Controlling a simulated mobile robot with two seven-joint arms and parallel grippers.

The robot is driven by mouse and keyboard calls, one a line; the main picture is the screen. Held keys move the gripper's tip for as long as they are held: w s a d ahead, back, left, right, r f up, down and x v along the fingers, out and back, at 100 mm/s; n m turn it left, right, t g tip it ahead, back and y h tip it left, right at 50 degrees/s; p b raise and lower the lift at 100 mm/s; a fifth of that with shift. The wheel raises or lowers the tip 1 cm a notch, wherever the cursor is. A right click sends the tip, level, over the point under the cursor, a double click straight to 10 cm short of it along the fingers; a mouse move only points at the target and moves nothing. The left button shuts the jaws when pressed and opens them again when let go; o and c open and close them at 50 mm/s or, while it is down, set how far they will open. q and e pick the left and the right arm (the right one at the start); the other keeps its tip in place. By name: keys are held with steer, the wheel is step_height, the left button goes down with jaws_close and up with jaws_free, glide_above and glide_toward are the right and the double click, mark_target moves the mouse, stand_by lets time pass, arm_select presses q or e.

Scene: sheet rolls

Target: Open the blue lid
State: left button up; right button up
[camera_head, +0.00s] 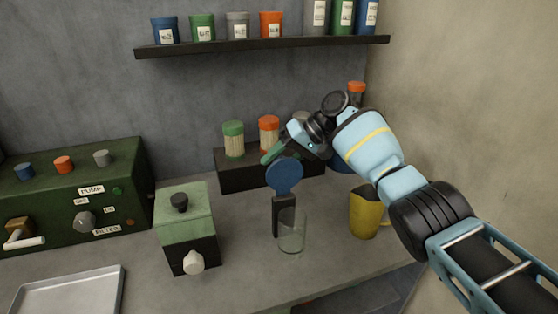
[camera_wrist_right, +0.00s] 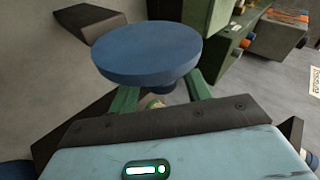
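A round blue disc, the only blue lid-like piece I can make out clearly, stands face-on above a dark upright stand (camera_head: 284,214) in the head view (camera_head: 285,176). In the right wrist view the blue disc (camera_wrist_right: 147,50) is large and covers the tips of my right gripper's green fingers. My right gripper (camera_head: 273,152) is just above and behind the disc in the head view. Its fingers (camera_wrist_right: 160,92) are apart, one on each side of the disc's lower hub. I cannot tell whether they touch it. My left gripper is not in view.
A clear glass (camera_head: 292,232) stands in front of the stand, and a yellow jug (camera_head: 366,213) is to its right. Jars with green (camera_head: 233,138) and orange lids stand on a dark block (camera_head: 240,178). A green box (camera_head: 187,228) and pump unit (camera_head: 75,195) are left.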

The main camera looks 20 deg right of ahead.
steer(key=shift+s+r, duration=0.1)
steer(key=shift+r, duration=0.05)
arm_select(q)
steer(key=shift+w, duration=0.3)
arm_select(e)
steer(key=v, duration=0.7)
steer(key=shift+d+r, duration=0.25)
steer(key=shift+d, duration=0.05)
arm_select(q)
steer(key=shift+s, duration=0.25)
arm_select(e)
steer(key=shift+f, duration=0.1)
